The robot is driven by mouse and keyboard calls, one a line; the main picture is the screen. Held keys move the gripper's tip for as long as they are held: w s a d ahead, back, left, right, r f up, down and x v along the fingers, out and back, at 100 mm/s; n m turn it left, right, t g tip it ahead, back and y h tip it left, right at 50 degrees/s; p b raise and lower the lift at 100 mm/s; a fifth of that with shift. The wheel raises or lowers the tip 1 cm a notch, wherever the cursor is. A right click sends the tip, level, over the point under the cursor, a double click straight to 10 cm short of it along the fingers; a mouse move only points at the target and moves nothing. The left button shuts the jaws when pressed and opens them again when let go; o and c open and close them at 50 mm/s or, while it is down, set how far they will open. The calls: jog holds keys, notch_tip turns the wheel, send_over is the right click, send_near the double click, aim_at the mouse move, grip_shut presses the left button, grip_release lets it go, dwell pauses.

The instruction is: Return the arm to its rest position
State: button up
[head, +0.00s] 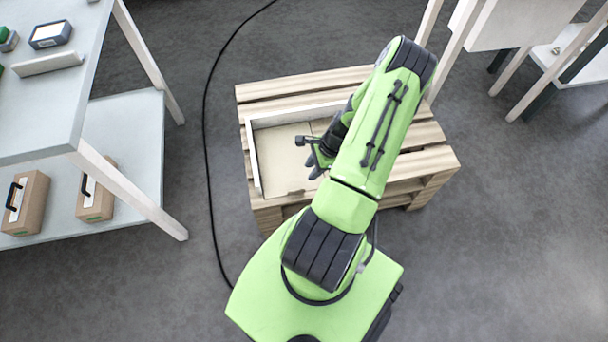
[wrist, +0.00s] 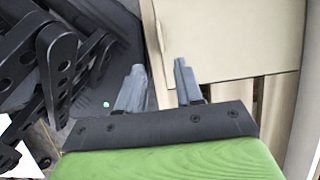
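My arm reaches out over a wooden pallet (head: 425,135) in the head view, bent with its elbow up. My gripper (head: 314,163) is over a shallow pale-walled tray (head: 254,160) on the pallet, partly hidden by the arm. In the wrist view, the two fingers of my gripper (wrist: 158,68) stand apart with nothing between them. A flat tan surface (wrist: 235,40) lies beyond the fingertips. I cannot tell how high the gripper is above it.
A white table (head: 40,110) with a lower shelf (head: 130,125) stands at the left. Two brown boxes (head: 25,205) (head: 97,195) with black handles are on the shelf. A black cable (head: 206,130) runs along the floor. Pale furniture (head: 510,25) stands at the upper right. The right floor is clear.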

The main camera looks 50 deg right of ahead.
jog(key=shift+v, duration=1.35)
